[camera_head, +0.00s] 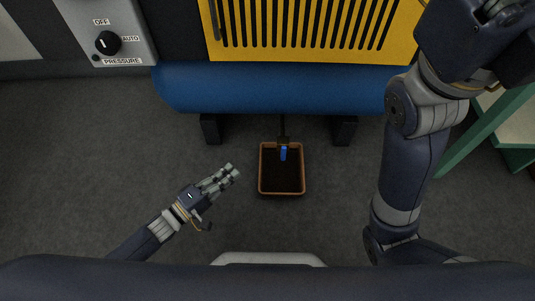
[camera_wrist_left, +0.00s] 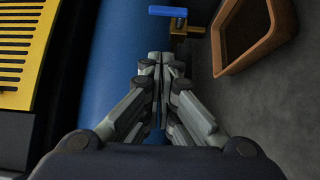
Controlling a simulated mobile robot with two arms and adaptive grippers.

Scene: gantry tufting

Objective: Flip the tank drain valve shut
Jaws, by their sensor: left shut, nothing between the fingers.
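The drain valve has a blue lever (camera_head: 283,153) on a brass body under the blue tank (camera_head: 275,88). In the left wrist view the blue lever (camera_wrist_left: 168,11) sticks out sideways from the brass body (camera_wrist_left: 187,29) at the top. My left gripper (camera_head: 234,171) is shut and empty, to the left of the valve and apart from it. In the left wrist view its closed fingers (camera_wrist_left: 160,60) point toward the valve. My right arm reaches in at the right; its gripper is out of clear view.
An orange-brown tray (camera_head: 261,180) with dark contents sits on the floor below the valve. Dark feet (camera_head: 211,129) support the tank. A yellow slotted panel (camera_head: 235,50) and a pressure knob (camera_head: 108,43) are above. A green-edged stand (camera_head: 490,130) is at right.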

